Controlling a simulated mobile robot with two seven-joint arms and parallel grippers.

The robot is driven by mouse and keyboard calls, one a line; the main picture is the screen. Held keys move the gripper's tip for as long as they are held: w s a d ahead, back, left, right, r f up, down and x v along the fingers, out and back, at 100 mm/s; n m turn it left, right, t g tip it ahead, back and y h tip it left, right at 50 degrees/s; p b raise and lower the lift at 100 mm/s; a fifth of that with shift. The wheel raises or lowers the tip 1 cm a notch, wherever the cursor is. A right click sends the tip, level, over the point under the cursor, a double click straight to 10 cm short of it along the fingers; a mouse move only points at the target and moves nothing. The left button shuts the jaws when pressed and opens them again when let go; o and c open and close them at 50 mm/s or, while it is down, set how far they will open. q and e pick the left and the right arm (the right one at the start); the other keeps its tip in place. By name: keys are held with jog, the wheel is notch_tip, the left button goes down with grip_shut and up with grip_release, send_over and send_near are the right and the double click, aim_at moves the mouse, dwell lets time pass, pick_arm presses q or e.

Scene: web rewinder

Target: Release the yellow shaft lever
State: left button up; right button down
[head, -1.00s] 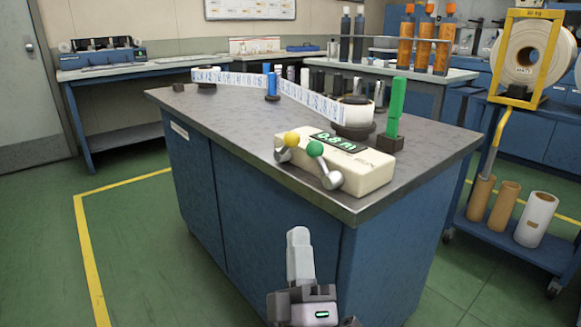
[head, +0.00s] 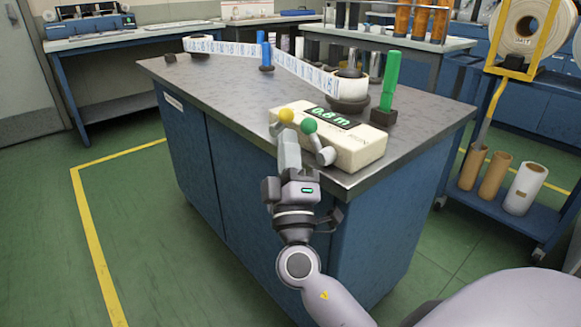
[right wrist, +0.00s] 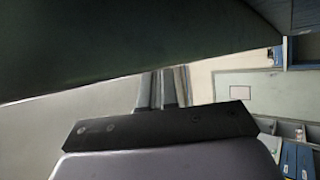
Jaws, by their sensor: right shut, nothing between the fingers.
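The yellow-knobbed shaft lever (head: 286,116) is on the front of a cream control box (head: 345,146), to the left of a green-knobbed lever (head: 310,125). My right gripper (head: 289,140) is shut, its fingertips just below the yellow knob and in front of that lever's arm, hiding most of it. I cannot tell whether the fingers touch the lever. In the right wrist view the fingers (right wrist: 165,88) show as a narrow pair with no lever visible between them. My left gripper is not in view.
The box sits at the front corner of a grey-topped bench (head: 225,95). A printed web (head: 300,68) runs to a roll (head: 350,88) behind it. A green post (head: 390,80) stands at the right. A trolley with cores (head: 495,175) is farther right.

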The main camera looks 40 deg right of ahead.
aim_at(285, 117)
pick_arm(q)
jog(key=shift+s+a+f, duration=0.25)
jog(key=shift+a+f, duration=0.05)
pick_arm(e)
jog(key=shift+w+d+r, duration=0.3)
jog(key=shift+w+r, duration=0.1)
jog(key=shift+w, duration=0.15)
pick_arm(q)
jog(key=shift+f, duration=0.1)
pick_arm(e)
jog(key=shift+r+b, duration=0.15)
jog(key=shift+b, duration=0.15)
jog(key=shift+w+r+b, duration=0.2)
jog(key=shift+r+b, duration=0.2)
jog(key=shift+r, duration=0.1)
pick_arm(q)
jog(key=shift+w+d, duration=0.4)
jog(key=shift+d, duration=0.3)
pick_arm(e)
jog(key=shift+r, duration=0.25)
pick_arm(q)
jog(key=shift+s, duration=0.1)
